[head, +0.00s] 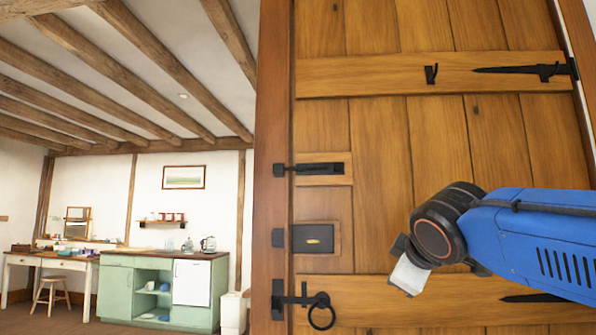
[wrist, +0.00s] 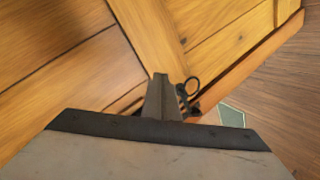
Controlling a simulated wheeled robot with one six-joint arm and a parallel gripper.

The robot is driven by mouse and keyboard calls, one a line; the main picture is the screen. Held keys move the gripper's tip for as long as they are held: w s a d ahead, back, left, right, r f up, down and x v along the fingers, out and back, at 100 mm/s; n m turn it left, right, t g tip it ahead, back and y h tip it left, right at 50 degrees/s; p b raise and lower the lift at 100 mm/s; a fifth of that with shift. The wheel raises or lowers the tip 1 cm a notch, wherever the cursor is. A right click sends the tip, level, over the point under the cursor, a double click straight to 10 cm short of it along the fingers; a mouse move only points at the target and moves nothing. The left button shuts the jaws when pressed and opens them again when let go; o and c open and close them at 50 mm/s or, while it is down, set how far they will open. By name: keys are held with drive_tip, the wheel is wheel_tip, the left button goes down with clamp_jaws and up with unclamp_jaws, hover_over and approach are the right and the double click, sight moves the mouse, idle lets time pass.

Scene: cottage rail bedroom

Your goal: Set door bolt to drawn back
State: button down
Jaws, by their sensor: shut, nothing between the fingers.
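The black door bolt (head: 318,169) lies level on a small wooden block at the left side of the plank door (head: 380,180). Its left end reaches across the door's edge to a black keeper (head: 279,170) on the frame. My gripper (head: 408,278) is to the right of the bolt and lower, in front of the door and apart from the bolt. In the wrist view my gripper (wrist: 160,78) shows its fingers together and empty, pointing toward the door planks. I cannot make out the bolt for certain in the wrist view.
Below the bolt are a black lock box (head: 312,238) and a ring-handled latch (head: 319,308); the ring also shows in the wrist view (wrist: 192,84). A coat hook (head: 431,74) sits higher up. A green kitchen unit (head: 160,290) stands far left.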

drive_tip(key=w+a+r+n+t+y, duration=0.2)
drive_tip(key=w+a+r+n, duration=0.2)
drive_tip(key=a+r, duration=0.75)
drive_tip(key=n+t+y, duration=0.3)
drive_tip(key=n, duration=0.2)
approach(303, 168)
drive_tip(key=s+a+r, duration=0.2)
drive_tip(key=a, duration=0.3)
drive_tip(key=shift+s+f, duration=0.15)
drive_tip(key=shift+f, duration=0.05)
drive_tip(key=x, duration=1)
drive_tip(key=shift+f, duration=0.15)
drive_tip(key=shift+d+f, duration=0.15)
drive_tip(key=shift+d, duration=0.8)
drive_tip(key=shift+d+f, duration=0.15)
drive_tip(key=shift+d, duration=0.8)
